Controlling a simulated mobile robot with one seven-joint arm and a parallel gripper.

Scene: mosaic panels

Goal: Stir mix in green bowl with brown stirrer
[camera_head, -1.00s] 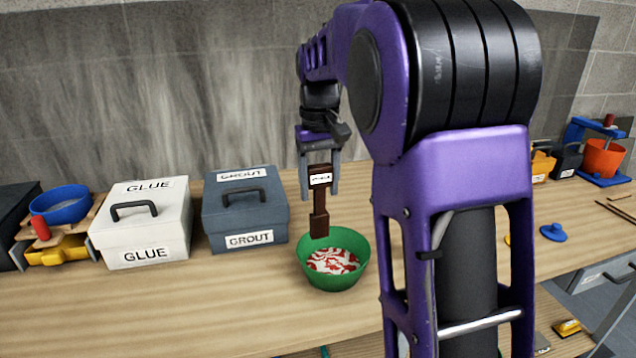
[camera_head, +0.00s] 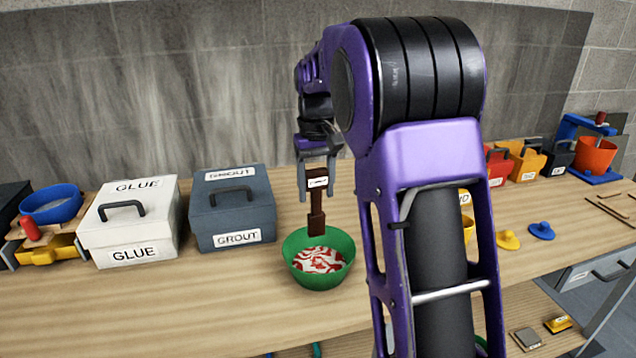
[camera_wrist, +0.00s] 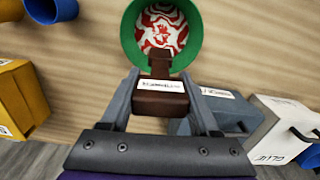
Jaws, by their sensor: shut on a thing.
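The green bowl (camera_head: 340,243) stands on the wooden workbench in the head view and holds a red and white swirled mix (camera_head: 318,260). The bowl also shows at the top of the wrist view (camera_wrist: 128,40), with the mix (camera_wrist: 160,28) inside. My gripper (camera_head: 317,190) is shut on the labelled upper part of the brown stirrer (camera_head: 317,215). The stirrer hangs about upright, its lower end at the bowl's back rim in the head view. I cannot tell whether it touches the bowl or mix. The wrist view shows the stirrer (camera_wrist: 160,98) between both fingers.
A grey grout box (camera_head: 233,208) and a white glue box (camera_head: 130,225) stand left of the bowl. A blue bowl (camera_head: 52,205) is at the far left. Blue and yellow lids (camera_head: 541,231) lie right of my arm. Bare bench (camera_head: 200,305) lies in front of the boxes.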

